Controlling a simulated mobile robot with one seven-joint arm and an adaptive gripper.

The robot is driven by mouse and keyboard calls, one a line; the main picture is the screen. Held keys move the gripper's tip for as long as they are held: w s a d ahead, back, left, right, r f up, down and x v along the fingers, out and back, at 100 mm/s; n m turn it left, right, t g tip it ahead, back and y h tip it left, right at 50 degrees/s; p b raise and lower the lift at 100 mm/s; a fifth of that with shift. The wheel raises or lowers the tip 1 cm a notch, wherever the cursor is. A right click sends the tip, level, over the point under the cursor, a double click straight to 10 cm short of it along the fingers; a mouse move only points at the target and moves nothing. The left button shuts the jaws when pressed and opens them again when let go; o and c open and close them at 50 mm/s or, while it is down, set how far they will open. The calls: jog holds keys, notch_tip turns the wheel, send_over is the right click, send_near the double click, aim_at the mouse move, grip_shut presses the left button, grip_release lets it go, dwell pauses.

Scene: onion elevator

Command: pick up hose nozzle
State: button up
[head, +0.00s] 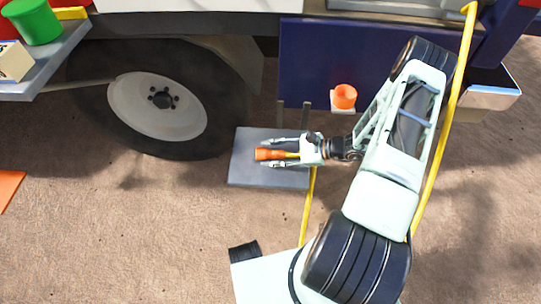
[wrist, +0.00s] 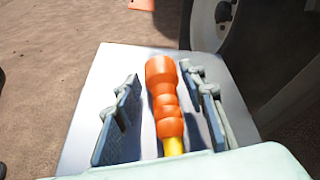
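The hose nozzle (head: 268,154) is orange with a yellow rear end and lies on a grey metal step plate (head: 243,172) beside the wheel. In the wrist view the nozzle (wrist: 163,98) points away from me, its yellow end (wrist: 173,146) partly hidden by my gripper's body. My gripper (head: 265,154) is open around the nozzle, one finger on each side. In the wrist view a gap shows between each finger pad and the nozzle, wider on the left. My gripper (wrist: 167,112) looks low over the plate; whether it touches the plate I cannot tell.
A truck wheel (head: 160,105) stands left of the plate. A yellow hose (head: 309,205) runs down past the plate's right side. A green bucket (head: 36,22) stands on a shelf upper left.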

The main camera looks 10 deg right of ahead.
jog(key=shift+w+a+f, duration=0.25)
jog(key=shift+a+f, duration=0.05)
jog(key=shift+a, duration=0.25)
jog(key=shift+c, duration=0.4)
grip_shut()
jog(key=shift+r, duration=0.1)
